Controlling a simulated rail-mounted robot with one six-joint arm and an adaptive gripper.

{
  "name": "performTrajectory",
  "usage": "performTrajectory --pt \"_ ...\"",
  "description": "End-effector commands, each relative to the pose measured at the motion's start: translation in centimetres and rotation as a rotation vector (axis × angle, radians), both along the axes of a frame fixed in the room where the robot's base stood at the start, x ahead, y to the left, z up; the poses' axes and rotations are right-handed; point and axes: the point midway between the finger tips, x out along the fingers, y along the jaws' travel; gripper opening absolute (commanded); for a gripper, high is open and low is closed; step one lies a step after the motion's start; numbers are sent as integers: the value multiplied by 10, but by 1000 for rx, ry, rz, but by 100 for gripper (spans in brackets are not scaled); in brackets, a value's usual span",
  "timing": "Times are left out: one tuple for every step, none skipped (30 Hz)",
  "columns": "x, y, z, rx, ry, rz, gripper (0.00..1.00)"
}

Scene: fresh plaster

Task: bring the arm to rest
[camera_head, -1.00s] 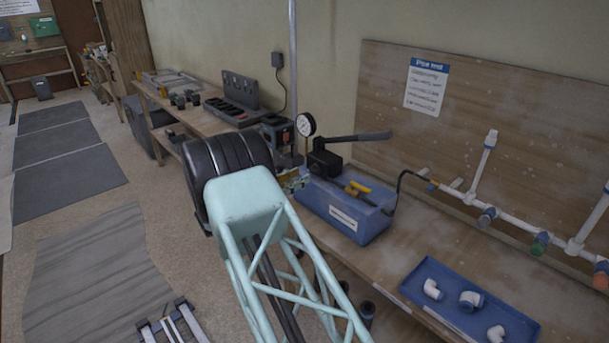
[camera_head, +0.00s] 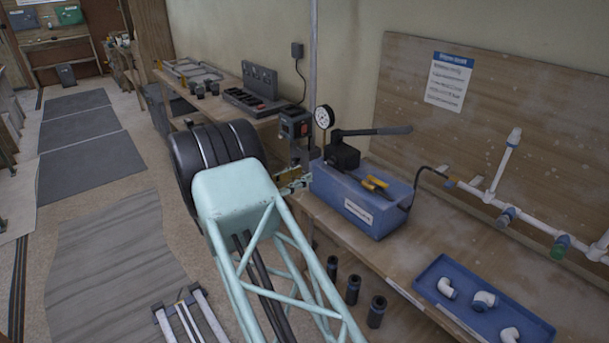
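My arm's teal lattice link (camera_head: 235,190) and the black rounded joint (camera_head: 215,155) behind it fill the lower middle of the head view. They stand over the floor, left of the near workbench. I cannot make out my gripper; the arm's far end is hidden behind the link and joint. A small brass-coloured piece (camera_head: 294,184) shows between the link and the blue tank, and I cannot tell what it belongs to.
The near workbench (camera_head: 430,265) holds a blue pump tank (camera_head: 365,205) with a gauge (camera_head: 324,117), white pipework (camera_head: 500,200) and a blue tray (camera_head: 440,273) of white fittings. Dark cylinders (camera_head: 353,290) show beside its front edge. Floor mats (camera_head: 105,265) lie at left.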

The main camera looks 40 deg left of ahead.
Motion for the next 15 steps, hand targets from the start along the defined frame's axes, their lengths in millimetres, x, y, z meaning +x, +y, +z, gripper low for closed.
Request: performTrajectory --pt "0 0 0 0 0 0 27" --pt "0 0 0 0 0 0 27" --pt "0 0 0 0 0 0 27" --pt "0 0 0 0 0 0 27" --pt "0 0 0 0 0 0 27" --pt "0 0 0 0 0 0 27" --pt "0 0 0 0 0 0 27" --pt "0 0 0 0 0 0 27" --pt "1 0 0 0 0 -1 27" --pt "1 -1 1 1 1 -2 27" --pt "2 -2 1 1 1 -3 27" --pt "4 -4 2 2 3 -7 27" --pt "5 -5 4 3 3 -10 27" --pt "8 -8 5 6 5 -15 27" --pt "11 -12 8 8 8 -22 27"
